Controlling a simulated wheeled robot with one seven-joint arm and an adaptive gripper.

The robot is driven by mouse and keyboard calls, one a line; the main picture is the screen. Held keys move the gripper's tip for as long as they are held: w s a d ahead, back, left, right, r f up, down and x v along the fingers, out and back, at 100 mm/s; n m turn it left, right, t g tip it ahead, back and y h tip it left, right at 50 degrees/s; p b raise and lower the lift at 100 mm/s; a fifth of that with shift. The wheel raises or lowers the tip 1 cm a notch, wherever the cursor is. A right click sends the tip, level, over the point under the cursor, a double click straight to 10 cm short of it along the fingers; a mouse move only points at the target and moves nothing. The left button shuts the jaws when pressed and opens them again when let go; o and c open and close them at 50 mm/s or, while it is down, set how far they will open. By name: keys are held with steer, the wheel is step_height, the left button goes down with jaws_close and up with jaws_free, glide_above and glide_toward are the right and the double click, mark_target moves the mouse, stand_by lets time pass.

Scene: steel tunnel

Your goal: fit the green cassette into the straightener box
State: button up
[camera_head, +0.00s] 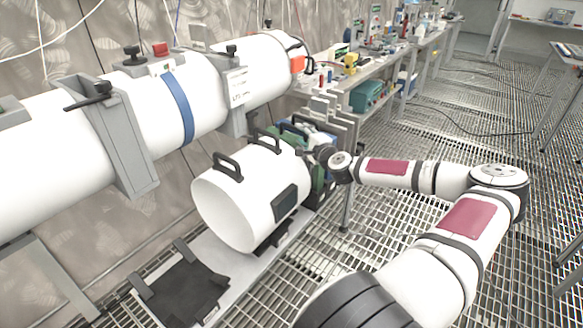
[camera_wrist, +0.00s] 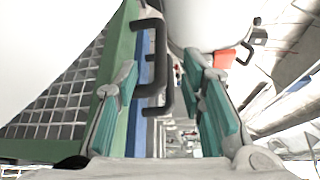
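The green cassette (camera_wrist: 122,52) shows in the wrist view as a green frame with a metal grid at its left, with a black handle (camera_wrist: 160,62) near it. In the head view, green parts (camera_head: 318,178) show behind the white drum, mostly hidden. My gripper (camera_wrist: 160,70) has its two teal-padded fingers apart, with the handle in view between them and no contact that I can see. In the head view my gripper (camera_head: 322,153) is by the drum's far end, its fingers hard to make out. I cannot tell for certain which part is the straightener box.
The white drum (camera_head: 235,205) with black handles stands on a low rail, close beside my gripper. A large white tube (camera_head: 60,140) on grey clamps runs above it. A cluttered bench (camera_head: 375,70) lies behind. The grating floor (camera_head: 480,130) at right is mostly clear.

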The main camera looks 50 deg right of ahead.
mark_target(294, 128)
steer(key=x, duration=0.8)
steer(key=shift+w+a+r, duration=0.1)
steer(key=shift+w+a, duration=0.05)
steer(key=shift+w, duration=0.05)
steer(key=shift+c, duration=0.5)
jaws_close()
steer(key=shift+r, duration=0.1)
